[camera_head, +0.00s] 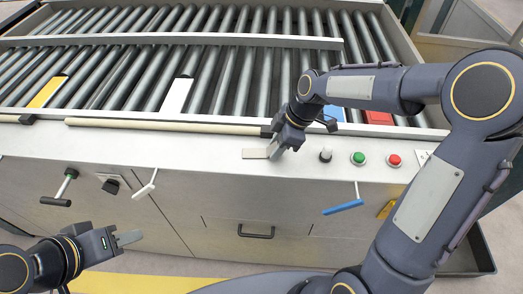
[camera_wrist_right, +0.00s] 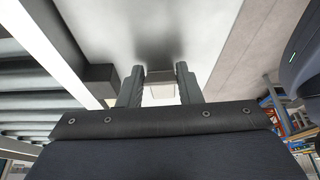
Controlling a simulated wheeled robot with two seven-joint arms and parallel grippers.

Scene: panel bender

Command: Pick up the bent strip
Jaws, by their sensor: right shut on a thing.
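My right gripper (camera_head: 275,151) is low over the metal ledge in front of the rollers, shut on the bent strip (camera_head: 254,154). The strip is a small pale metal piece whose end sticks out to the left of the fingers in the head view. In the right wrist view, the strip (camera_wrist_right: 160,92) shows between the two fingers of the right gripper (camera_wrist_right: 159,80). The fingers hide part of it, and I cannot tell whether it touches the ledge. My left gripper (camera_head: 128,238) is away from the strip, in front of the cabinet at lower left; its finger gap is not clear.
Behind lie rollers (camera_head: 230,75) with yellow, white, blue and red plates. Levers, including a blue-handled one (camera_head: 343,207), stick out of the cabinet front.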

